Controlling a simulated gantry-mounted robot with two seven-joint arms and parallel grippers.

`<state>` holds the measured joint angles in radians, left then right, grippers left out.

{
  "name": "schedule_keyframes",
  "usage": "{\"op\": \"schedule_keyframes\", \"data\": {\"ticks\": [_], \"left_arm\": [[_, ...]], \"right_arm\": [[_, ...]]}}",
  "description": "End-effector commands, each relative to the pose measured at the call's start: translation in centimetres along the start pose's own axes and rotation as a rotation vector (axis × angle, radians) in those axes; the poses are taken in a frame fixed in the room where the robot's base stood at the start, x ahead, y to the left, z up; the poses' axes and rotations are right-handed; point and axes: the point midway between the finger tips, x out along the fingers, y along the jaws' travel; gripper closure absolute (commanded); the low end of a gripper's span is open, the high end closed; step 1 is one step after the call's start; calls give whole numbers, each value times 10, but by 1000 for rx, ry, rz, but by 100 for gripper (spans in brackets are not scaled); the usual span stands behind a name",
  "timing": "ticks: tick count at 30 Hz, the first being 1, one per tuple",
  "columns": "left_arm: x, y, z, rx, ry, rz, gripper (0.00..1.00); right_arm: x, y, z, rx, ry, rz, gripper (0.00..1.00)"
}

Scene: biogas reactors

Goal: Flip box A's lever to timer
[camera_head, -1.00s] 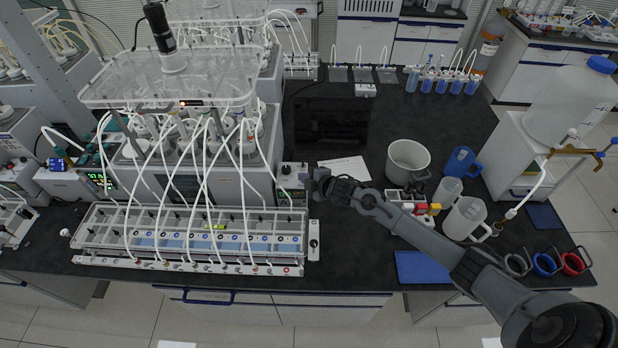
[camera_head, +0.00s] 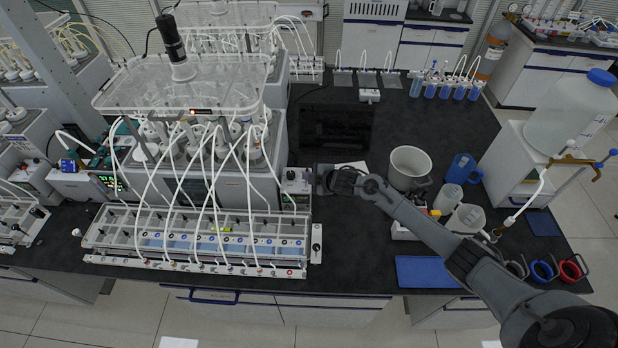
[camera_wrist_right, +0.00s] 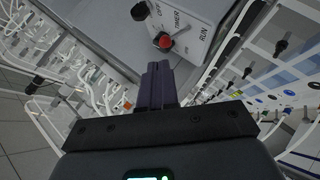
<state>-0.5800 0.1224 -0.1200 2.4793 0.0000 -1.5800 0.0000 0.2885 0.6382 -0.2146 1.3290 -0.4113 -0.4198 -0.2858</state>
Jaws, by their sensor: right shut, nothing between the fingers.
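A small light-grey control box (camera_head: 294,186) stands at the right end of the large reactor unit. In the right wrist view the box face (camera_wrist_right: 190,45) carries the words OFF, TIMER and RUN. A small lever with a red tip (camera_wrist_right: 165,41) sits below these words; I cannot tell which word it points to. My right gripper (camera_head: 314,181) is close to the box's right side. In the right wrist view its dark fingers (camera_wrist_right: 157,72) are together and empty, just short of the red tip. Contact is not clear. My left gripper is not in view.
A black knob (camera_wrist_right: 140,12) is beside the lever. A tube rack (camera_head: 200,240) lies in front of the reactor (camera_head: 235,160). A grey pot (camera_head: 410,165), blue jug (camera_head: 462,168) and blue tray (camera_head: 428,271) are to the right. The bench front between rack and tray is clear.

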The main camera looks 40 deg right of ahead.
Motion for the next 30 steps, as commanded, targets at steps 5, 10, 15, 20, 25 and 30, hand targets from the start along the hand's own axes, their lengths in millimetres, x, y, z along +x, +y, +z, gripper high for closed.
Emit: {"op": "schedule_keyframes", "data": {"ticks": [5,10,15,20,25,30], "left_arm": [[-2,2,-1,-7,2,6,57],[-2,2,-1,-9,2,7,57],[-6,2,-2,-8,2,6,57],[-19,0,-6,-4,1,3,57],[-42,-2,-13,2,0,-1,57],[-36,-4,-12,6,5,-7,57]], "right_arm": [[-1,2,-1,0,0,0,100],[-1,1,-1,0,0,0,100],[-4,3,-4,-1,1,0,100],[-12,9,-13,-2,3,0,100],[-26,17,-30,-4,5,-3,100],[-48,17,-28,-10,5,-3,100]]}}
